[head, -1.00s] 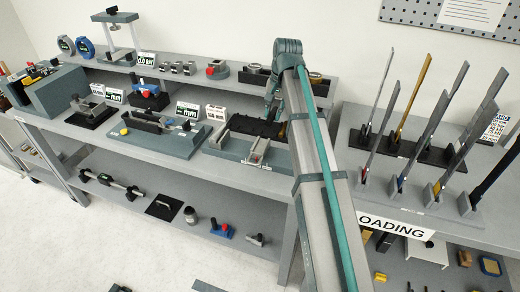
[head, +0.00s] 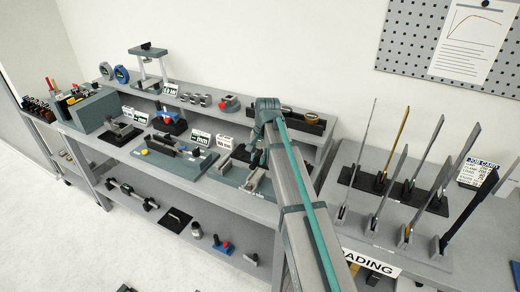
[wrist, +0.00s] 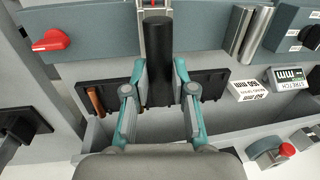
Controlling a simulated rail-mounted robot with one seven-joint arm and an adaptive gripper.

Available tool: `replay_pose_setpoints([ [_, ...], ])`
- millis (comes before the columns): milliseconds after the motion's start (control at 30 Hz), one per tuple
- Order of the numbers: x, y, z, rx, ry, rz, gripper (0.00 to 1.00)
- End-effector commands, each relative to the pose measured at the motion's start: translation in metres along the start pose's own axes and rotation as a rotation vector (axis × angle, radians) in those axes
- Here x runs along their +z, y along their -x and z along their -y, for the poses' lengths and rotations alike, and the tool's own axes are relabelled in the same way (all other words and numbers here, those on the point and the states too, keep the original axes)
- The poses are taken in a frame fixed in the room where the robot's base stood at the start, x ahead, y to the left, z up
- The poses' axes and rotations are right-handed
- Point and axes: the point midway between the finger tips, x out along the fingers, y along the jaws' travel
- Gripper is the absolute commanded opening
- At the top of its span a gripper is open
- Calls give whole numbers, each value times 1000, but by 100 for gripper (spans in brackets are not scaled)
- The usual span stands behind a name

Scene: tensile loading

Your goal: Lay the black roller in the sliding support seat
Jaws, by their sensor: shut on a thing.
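My gripper (wrist: 159,78) is shut on the black roller (wrist: 157,45), with one finger on each side of it. In the wrist view the roller points away from the fingers, its far end over a blue-grey fixture base (wrist: 100,30). A light-grey metal pair (wrist: 243,32) stands on that base to the right; I cannot tell whether it is the sliding support seat. In the head view a light-grey seat-like part (head: 256,181) shows on the fixture just left of my arm. My arm hides the roller and the fixture's right part there.
A dark tray (wrist: 210,92) lies behind the fingers, with a brown rod (wrist: 95,101) at its left. A red knob (wrist: 50,40) sits on the base. White label blocks (wrist: 283,76) stand to the right. Upright specimens (head: 400,175) fill the right bench.

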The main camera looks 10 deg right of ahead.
Motion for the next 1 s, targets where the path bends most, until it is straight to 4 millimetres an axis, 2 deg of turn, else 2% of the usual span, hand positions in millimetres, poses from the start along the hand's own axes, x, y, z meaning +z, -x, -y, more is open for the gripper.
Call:
replay_pose_setpoints([
  [167, -7, -3, 4, -1, -47, -8, 0],
  [700, -6, -1, 4, -1, -51, -8, 0],
  [1000, -6, -22, 0, 0, -51, -7, 0],
])
